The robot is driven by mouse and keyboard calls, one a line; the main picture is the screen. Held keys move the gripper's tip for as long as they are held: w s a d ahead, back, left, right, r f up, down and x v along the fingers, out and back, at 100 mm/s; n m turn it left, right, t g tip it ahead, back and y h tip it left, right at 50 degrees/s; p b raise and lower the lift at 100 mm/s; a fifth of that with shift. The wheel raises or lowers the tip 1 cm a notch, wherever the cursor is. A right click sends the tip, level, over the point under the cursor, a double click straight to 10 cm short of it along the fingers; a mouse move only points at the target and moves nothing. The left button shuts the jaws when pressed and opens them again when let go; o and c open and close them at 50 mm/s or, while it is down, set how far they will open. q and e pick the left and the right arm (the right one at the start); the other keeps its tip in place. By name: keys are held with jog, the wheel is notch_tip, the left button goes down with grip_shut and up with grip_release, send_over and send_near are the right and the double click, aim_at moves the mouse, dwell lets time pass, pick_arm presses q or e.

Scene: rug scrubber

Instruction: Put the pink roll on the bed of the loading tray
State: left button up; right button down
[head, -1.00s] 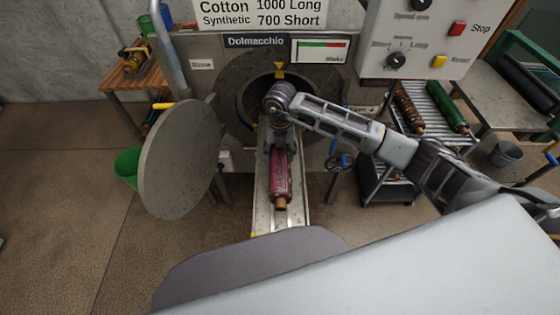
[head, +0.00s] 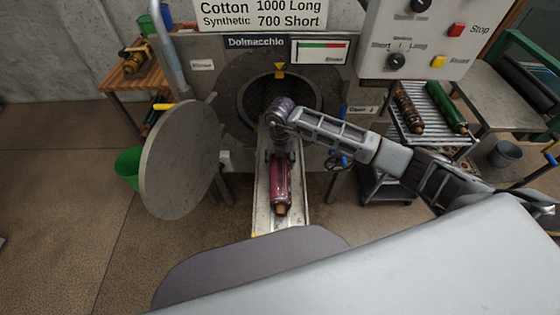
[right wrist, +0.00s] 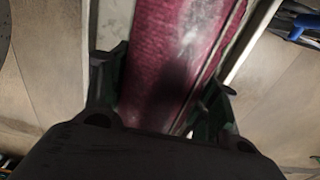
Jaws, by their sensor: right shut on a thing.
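The pink roll (head: 281,184) lies lengthwise along the loading tray (head: 262,213), a long pale trough in front of the round machine opening. Its brown core end points toward me. My right gripper (head: 280,158) is over the roll's far part, shut on it, fingers on both sides. In the right wrist view the roll (right wrist: 180,50) runs between the two fingers (right wrist: 165,90), with pale tray edges beside it. The roll is over or on the tray bed; whether it touches the bed is hard to tell. My left gripper is not in view.
The round machine door (head: 180,160) stands open at the left. The machine opening (head: 275,98) is behind the tray. A rack (head: 436,115) with brown and green rolls is at the right. A green bucket (head: 128,167) stands on the floor at the left.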

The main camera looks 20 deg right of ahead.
jog(key=shift+f, duration=0.25)
jog(key=shift+f, duration=0.25)
jog(key=c, duration=0.5)
grip_release()
jog(key=shift+o, duration=0.4)
jog(key=shift+f, duration=0.1)
